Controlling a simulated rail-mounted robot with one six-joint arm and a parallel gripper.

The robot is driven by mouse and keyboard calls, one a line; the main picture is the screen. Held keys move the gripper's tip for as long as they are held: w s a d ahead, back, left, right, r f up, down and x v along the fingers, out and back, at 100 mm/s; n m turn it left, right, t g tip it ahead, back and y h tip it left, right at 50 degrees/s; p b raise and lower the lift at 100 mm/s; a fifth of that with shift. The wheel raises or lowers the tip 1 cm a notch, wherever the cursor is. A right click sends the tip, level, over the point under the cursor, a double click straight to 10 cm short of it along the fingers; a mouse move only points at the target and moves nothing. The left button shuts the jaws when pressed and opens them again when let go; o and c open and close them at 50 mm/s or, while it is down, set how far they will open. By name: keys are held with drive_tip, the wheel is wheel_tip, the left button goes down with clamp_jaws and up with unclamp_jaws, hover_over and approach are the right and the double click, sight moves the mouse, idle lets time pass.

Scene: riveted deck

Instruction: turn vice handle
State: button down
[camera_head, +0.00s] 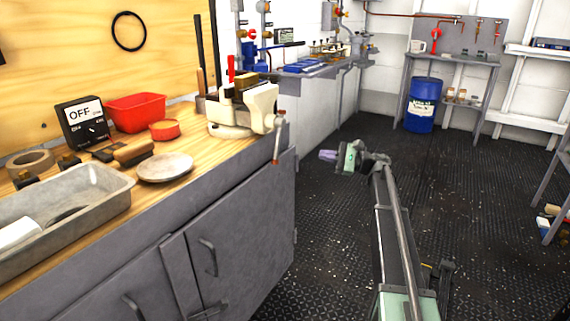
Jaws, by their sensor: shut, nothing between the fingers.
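The vice (243,109) is a cream-coloured bench vice at the far right corner of the wooden workbench. Its handle (277,137) is a thin bar hanging roughly upright at the vice's front, past the bench edge, with a reddish lower end. My gripper (328,156) is at the end of my arm, over the dark floor to the right of the handle. It points left toward the handle, is apart from it and looks shut and empty. The fingers are small in this view.
The workbench (215,146) also bears a metal tray (120,196), a round plate (165,167), a red bin (137,112) and an OFF switch box (84,123). Grey cabinet doors (245,230) are below. A blue drum (422,104) stands at the back. The deck floor around my arm is clear.

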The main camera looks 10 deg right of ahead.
drive_tip(key=s+a+r+n+g+p, duration=0.1)
drive_tip(key=a+n+g, duration=0.1)
drive_tip(key=a+n, duration=0.2)
drive_tip(key=s+a+r+n+g+y+p, duration=0.1)
drive_tip(key=a+n, duration=0.3)
drive_tip(key=a, duration=0.5)
drive_tip(key=shift+s+a+r+g+p, duration=0.3)
drive_tip(key=shift+s+r+g+p, duration=0.15)
drive_tip(key=shift+r, duration=0.3)
drive_tip(key=shift+s+a+t+y+b, duration=0.15)
drive_tip(key=shift+a+t+y+b, duration=0.05)
drive_tip(key=shift+t+y+b, duration=0.1)
